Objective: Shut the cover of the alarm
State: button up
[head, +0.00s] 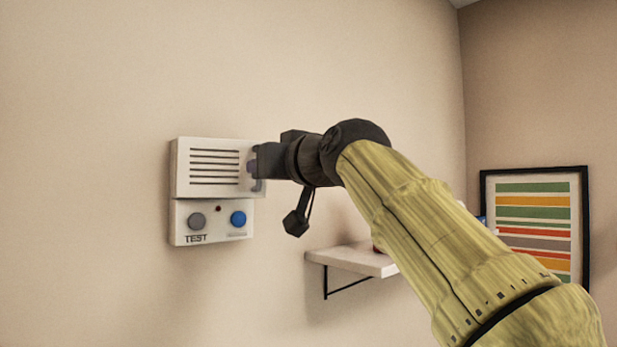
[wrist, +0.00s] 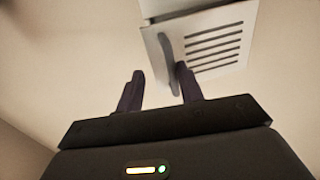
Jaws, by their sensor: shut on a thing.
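The alarm is a white wall box. Its cover (head: 207,168), a white panel with several dark slots, forms the upper part in the head view. The lower part (head: 212,222) has a grey knob, a blue button and the word TEST. In the wrist view the cover (wrist: 222,40) is at the top, with a grey handle (wrist: 168,58) along its near edge. I cannot tell how far the cover stands open.
A white shelf (head: 352,258) on a black bracket is on the wall below my arm, with items partly hidden behind the arm. A framed striped picture (head: 535,215) is at the right. The wall left of the alarm is clear.

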jog(key=b+v, duration=0.4)
jog(key=v, duration=0.8)
jog(key=shift+d+b, duration=0.3)
jog(key=shift+d, duration=0.25)
jog(key=shift+s, duration=0.1)
jog(key=shift+c, duration=0.4)
